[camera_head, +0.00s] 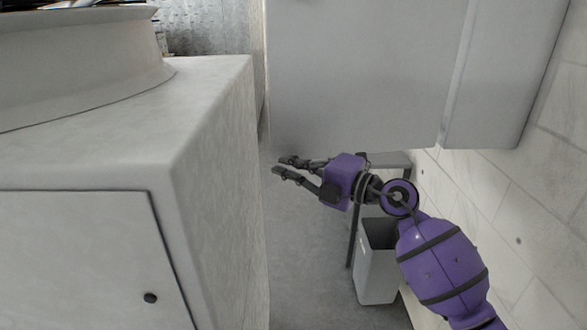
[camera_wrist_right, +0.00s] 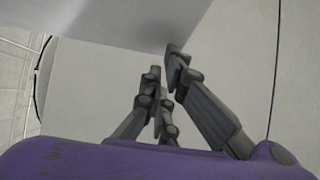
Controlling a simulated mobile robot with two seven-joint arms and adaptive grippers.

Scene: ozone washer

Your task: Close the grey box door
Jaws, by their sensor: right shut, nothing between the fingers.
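The grey box (camera_head: 500,85) is at the upper right of the head view, beside the tiled wall. A broad, flat grey panel, which looks like its door (camera_head: 360,70), joins it along a slanted seam. I cannot tell how far the door stands open. My right gripper (camera_head: 280,165) is just below the panel's lower left corner in the head view, shut and empty, with fingers pointing left. In the right wrist view, the gripper (camera_wrist_right: 162,62) shows its fingertips close to the edge of a pale grey surface; contact is unclear. My left gripper is out of view.
A pale cabinet (camera_head: 210,150) with a dark knob (camera_head: 150,298) fills the left side. A bin (camera_head: 377,275) stands on the floor below my right arm, next to a dark leg. The tiled wall (camera_head: 560,190) is close on the right. Grey floor (camera_head: 310,270) shows between.

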